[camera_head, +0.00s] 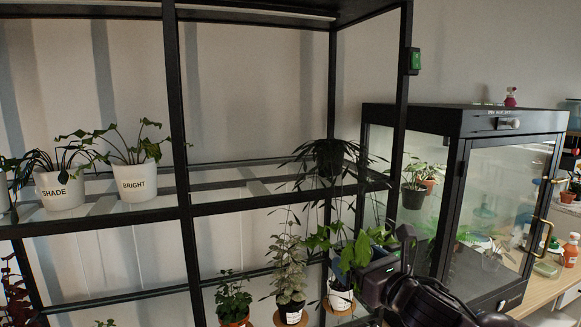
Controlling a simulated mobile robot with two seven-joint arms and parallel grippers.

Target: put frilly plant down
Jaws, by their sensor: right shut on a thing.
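My right gripper (366,282) comes in from the lower right and is shut at the edge of a leafy green plant (346,250). This plant has broad, wavy leaves and a white pot (340,297), partly hidden by the gripper. The pot sits over or on a round wooden saucer at the lower shelf's right end; I cannot tell whether they touch. I take this to be the frilly plant, though its leaf edges are too small to be sure. My left gripper is not in view.
A pale, feathery plant (290,266) and a plant in a terracotta pot (234,302) stand left of it. A dark trailing plant (328,158) hangs above from the upper shelf. White pots marked SHADE (60,192) and BRIGHT (134,184) stand upper left. A glass cabinet (455,120) stands right.

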